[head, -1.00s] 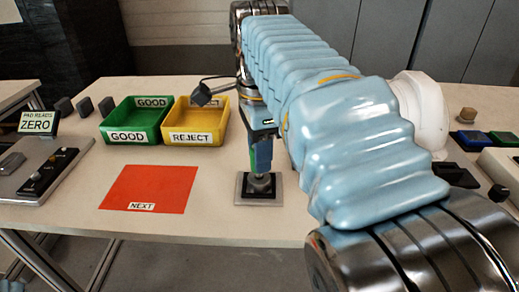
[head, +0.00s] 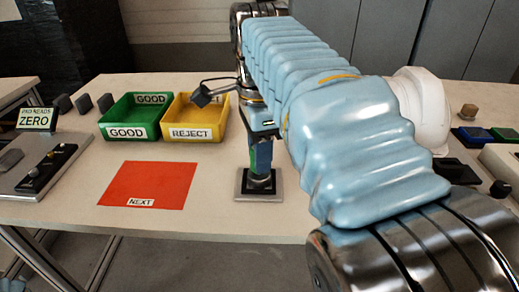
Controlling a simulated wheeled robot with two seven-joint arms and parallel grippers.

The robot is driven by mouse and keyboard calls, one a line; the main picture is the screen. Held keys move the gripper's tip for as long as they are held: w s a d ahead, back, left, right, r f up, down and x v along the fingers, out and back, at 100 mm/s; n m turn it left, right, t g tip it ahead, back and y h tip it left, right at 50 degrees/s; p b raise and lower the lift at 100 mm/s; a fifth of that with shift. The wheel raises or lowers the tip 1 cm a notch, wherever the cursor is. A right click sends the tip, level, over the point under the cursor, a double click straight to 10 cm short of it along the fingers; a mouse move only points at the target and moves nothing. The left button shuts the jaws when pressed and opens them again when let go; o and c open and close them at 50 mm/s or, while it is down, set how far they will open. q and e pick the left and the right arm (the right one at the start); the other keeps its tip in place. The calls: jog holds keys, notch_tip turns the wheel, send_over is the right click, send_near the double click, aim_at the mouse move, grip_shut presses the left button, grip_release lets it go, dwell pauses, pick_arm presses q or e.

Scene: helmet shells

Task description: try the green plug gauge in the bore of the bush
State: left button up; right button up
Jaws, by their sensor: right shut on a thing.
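My right gripper (head: 260,165) points down just above the bush and is shut on the green plug gauge (head: 253,160). Only a strip of the gauge's green handle shows beside the blue finger. The dark bush (head: 259,184) stands on a black square with a pale grey base (head: 240,196), directly under the gripper. The fingers and handle hide the bush's top and the gauge's tip, so I cannot tell how deep the tip sits in the bore. My left gripper is out of view.
A green GOOD tray (head: 128,133) and a yellow REJECT tray (head: 197,136) stand left of the bush. An orange-red NEXT mat (head: 147,185) lies in front of them. A gauge stand (head: 40,170) with a ZERO sign is far left. A white helmet shell (head: 428,110) is at right behind my arm.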

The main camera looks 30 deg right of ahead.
jog(key=shift+f, duration=0.4)
jog(key=shift+r, duration=0.1)
dwell(1.0)
jog(key=shift+r+p, duration=0.45)
jog(key=shift+r, duration=2.45)
